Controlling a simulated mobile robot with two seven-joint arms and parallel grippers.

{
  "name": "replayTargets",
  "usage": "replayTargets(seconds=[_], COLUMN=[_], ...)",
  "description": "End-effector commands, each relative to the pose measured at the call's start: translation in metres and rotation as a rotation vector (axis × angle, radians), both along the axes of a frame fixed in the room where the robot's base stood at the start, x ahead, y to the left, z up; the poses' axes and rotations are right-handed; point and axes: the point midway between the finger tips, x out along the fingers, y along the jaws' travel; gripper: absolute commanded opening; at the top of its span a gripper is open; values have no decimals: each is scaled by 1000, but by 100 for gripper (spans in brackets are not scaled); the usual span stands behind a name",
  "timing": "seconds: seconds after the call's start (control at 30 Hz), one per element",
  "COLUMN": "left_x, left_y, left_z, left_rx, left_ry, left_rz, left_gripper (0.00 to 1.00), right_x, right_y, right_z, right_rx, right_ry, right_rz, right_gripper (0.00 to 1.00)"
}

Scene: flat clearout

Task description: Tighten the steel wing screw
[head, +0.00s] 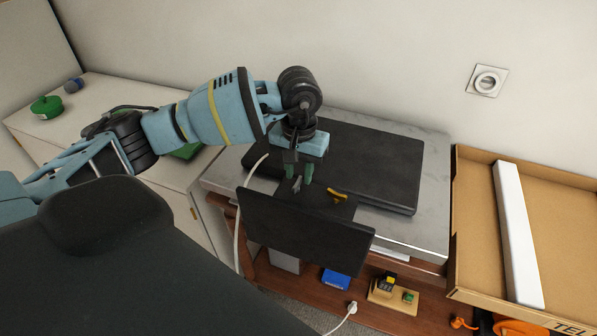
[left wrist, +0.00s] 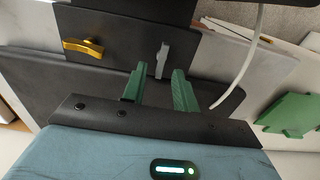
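The steel wing screw (head: 297,184) is a small grey wing on a black bracket at the front of the black slab; it also shows in the left wrist view (left wrist: 162,60), its wing roughly in line with the view's vertical. My left gripper (head: 299,174) points down over it with green fingers apart. In the left wrist view the left gripper (left wrist: 157,82) is open and empty, and the screw appears just beyond the fingertips, between their lines. Whether a finger touches it I cannot tell. A yellow wing screw (head: 337,195) sits to its right. My right gripper is out of view.
The black slab (head: 370,165) lies on a grey-topped table (head: 433,185); a dark panel (head: 305,232) hangs at its front. A white cable (head: 237,225) runs beside it. A cardboard box (head: 565,185) stands right. A blue box (head: 336,279) lies on the lower shelf.

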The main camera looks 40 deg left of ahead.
Motion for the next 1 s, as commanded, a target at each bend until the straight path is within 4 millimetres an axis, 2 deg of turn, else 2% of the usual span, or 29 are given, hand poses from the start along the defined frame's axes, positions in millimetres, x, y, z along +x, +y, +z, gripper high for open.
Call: replayTargets(seconds=[0.13,0.4,0.63,1.0], left_x=[0,0,0,0], left_y=[0,0,0,0], left_z=[-9,-10,-9,-9], left_rx=[0,0,0,0], left_ry=[1,1,0,0], left_rz=[0,0,0,25], left_gripper=[29,29,0,0], right_x=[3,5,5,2], right_y=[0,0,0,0], right_z=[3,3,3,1], right_rx=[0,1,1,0], right_ry=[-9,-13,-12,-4], right_rz=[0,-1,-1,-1], right_gripper=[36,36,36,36])
